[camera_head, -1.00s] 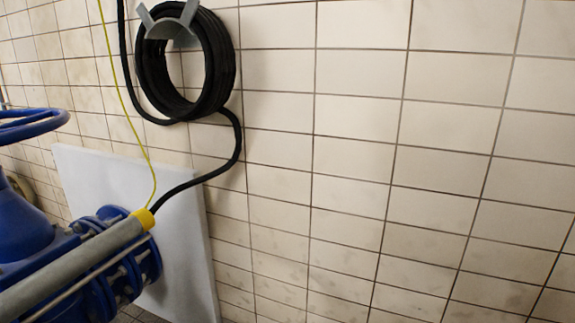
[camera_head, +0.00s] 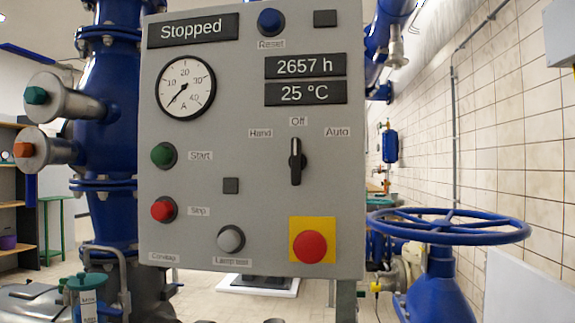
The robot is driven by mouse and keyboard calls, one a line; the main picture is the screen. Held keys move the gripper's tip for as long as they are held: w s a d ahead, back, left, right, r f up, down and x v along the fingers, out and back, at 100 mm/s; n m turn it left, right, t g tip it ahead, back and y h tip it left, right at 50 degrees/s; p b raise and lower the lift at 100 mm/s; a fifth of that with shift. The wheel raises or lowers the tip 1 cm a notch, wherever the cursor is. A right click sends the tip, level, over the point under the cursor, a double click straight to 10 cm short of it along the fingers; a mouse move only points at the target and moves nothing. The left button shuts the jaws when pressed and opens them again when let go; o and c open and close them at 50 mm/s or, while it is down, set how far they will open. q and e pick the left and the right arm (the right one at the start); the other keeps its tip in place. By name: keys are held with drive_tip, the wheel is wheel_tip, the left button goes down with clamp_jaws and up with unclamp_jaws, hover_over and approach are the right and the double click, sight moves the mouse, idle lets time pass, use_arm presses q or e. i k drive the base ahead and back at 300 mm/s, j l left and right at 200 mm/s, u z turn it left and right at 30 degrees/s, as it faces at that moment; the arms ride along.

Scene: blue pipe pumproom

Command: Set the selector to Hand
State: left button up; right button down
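The selector (camera_head: 296,161) is a black rotary knob on the right half of a grey control panel (camera_head: 230,120). Its handle stands upright, pointing at the Off label (camera_head: 299,121). The Hand label (camera_head: 260,133) is up and left of the knob, and the Auto label (camera_head: 337,132) is up and right. The panel display (camera_head: 193,30) reads "Stopped". Neither of my grippers shows in the head view.
A red emergency button (camera_head: 310,246) on a yellow plate sits below the selector. Green Start (camera_head: 163,155) and red Stop (camera_head: 163,209) buttons are at left. A blue handwheel (camera_head: 447,227) stands close at the panel's right. Blue pipework (camera_head: 105,150) is behind its left.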

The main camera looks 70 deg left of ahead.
sight(297, 162)
drive_tip(key=u, duration=2.1)
drive_tip(key=k, duration=0.05)
